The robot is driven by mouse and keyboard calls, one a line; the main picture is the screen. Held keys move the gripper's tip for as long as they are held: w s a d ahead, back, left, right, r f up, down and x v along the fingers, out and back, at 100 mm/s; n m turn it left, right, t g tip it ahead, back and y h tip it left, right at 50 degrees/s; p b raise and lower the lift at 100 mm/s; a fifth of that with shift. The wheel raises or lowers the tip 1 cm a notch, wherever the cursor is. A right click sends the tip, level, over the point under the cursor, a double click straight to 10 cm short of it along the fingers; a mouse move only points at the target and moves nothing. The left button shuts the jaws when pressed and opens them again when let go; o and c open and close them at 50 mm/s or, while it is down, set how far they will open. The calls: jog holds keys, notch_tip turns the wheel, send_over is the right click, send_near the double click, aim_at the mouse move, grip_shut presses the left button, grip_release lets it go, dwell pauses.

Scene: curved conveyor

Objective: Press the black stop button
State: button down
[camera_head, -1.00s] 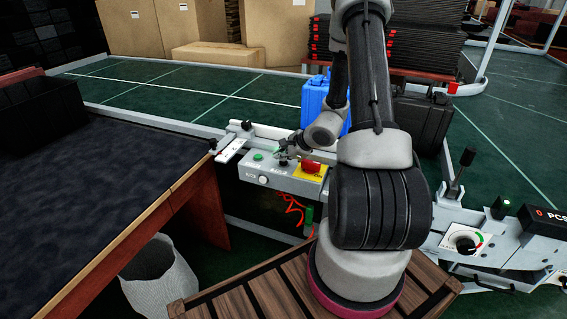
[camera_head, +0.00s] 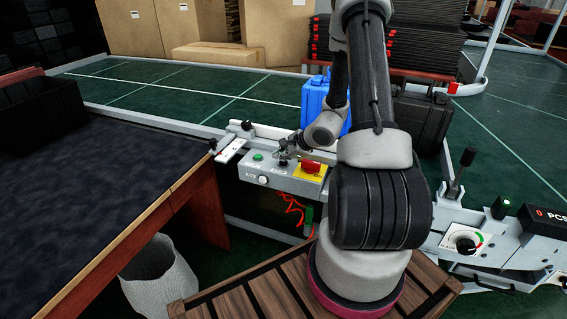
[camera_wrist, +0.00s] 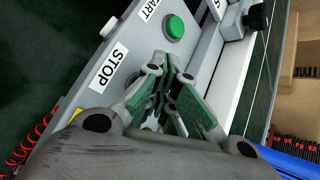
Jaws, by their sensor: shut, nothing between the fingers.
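The grey control box (camera_head: 247,170) is in the middle of the head view. It carries a green button (camera_head: 258,156) on its left and a red emergency button (camera_head: 311,166) on a yellow plate on its right. My gripper (camera_head: 284,158) is shut and empty over the space between these two buttons. In the wrist view my gripper (camera_wrist: 172,70) has its fingertips beside the STOP label (camera_wrist: 109,67), with the green button (camera_wrist: 174,27) beyond them. The black stop button cannot be made out clearly; my fingers cover its place. I cannot tell whether they touch it.
A blue case (camera_head: 315,103) and a black case (camera_head: 421,122) stand behind the box. The green conveyor belt (camera_head: 180,88) runs behind it. A dark table (camera_head: 90,190) is at left. A dial panel (camera_head: 466,241) is at right.

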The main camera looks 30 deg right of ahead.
aim_at(282, 163)
jog(key=shift+r, duration=0.5)
jog(key=shift+r, duration=2.5)
